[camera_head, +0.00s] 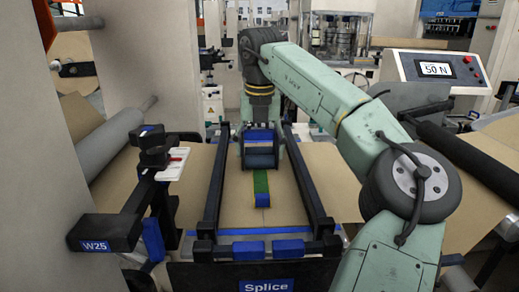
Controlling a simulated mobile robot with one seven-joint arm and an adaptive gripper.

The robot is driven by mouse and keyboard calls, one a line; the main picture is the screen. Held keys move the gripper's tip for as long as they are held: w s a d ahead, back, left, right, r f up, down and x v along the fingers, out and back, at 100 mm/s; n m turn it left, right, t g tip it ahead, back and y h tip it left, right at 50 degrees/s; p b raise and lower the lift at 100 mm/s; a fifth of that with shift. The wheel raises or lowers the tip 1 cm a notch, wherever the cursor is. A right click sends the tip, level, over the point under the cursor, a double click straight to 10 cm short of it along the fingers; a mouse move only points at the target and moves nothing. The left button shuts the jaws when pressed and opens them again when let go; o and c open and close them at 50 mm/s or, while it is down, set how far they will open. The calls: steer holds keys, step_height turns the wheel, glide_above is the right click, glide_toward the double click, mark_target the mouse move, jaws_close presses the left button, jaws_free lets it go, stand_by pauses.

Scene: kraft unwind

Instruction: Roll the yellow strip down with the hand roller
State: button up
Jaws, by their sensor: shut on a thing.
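My gripper (261,115) points down over the splice table, seen from behind at the end of my pale green arm. It is shut on the hand roller (260,155), a blue and dark piece low over the kraft sheet. The fingertips are hard to make out. I cannot tell whether the roller presses on the strip.
Black rails (213,190) flank the brown sheet (235,205). Blue clamps (249,249) and a "Splice" plate (266,285) edge the front. A "W25" bracket (105,232) stands left. A display (435,69) at right reads 50 N. My arm covers part of the right side.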

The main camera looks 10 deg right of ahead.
steer(key=shift+w, duration=0.1)
steer(key=shift+w+d, duration=0.2)
steer(key=shift+w, duration=0.6)
steer(key=shift+w+d, duration=0.15)
steer(key=shift+w, duration=0.6)
steer(key=shift+w+d+f, duration=0.1)
steer(key=shift+w+d, duration=0.05)
steer(key=shift+w, duration=0.55)
steer(key=shift+w+d, duration=0.15)
steer(key=shift+w, duration=0.55)
steer(key=shift+s, duration=0.15)
